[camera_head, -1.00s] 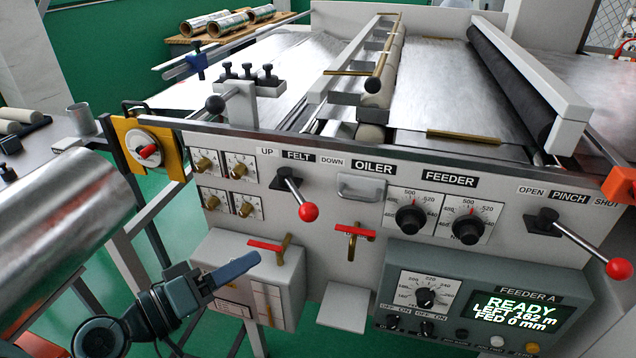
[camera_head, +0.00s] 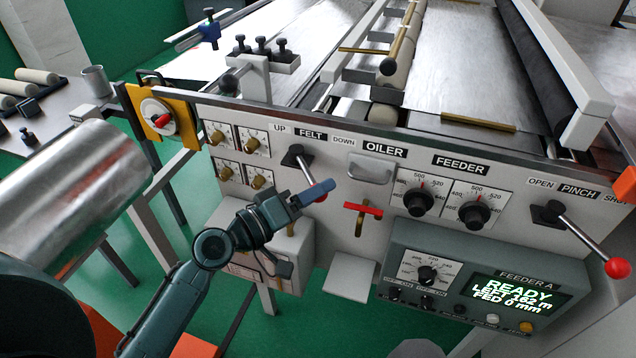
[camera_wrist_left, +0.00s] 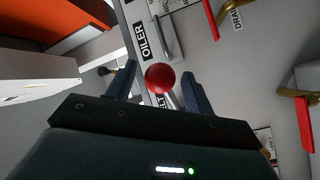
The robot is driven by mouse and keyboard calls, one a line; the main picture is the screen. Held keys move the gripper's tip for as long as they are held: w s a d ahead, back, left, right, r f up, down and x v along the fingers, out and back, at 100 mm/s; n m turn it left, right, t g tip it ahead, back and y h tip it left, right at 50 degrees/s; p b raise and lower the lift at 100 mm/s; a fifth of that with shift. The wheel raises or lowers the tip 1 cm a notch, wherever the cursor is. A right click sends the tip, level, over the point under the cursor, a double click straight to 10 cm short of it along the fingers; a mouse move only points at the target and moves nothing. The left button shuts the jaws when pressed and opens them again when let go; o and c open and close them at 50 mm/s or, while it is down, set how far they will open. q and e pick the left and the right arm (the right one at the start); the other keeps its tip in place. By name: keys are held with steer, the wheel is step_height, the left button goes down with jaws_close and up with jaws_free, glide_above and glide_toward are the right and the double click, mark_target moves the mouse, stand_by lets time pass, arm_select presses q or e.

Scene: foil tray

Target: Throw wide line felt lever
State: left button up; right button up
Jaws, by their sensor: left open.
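The felt lever (camera_head: 304,163) is on the front panel below the FELT label, between the words UP and DOWN. Its shaft slants down and to the right from a black pivot. Its red ball knob (camera_head: 321,197) is partly hidden behind my left gripper (camera_head: 316,192). In the left wrist view the red knob (camera_wrist_left: 159,78) sits between the two spread fingers of my left gripper (camera_wrist_left: 158,68), with a visible gap to the finger on each side. The left gripper is open. My right gripper is not in view.
Right of the felt lever are the oiler handle (camera_head: 371,168) and a red-handled valve (camera_head: 362,211). Dials (camera_head: 238,155) sit to the left. A grey box (camera_head: 290,262) stands below the gripper. The pinch lever (camera_head: 590,245) is far right. A large metal roll (camera_head: 75,190) is at left.

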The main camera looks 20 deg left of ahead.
arm_select(q)
steer(key=shift+w+d, duration=0.3)
steer(key=shift+w, duration=0.1)
jaws_close()
stand_by(0.4)
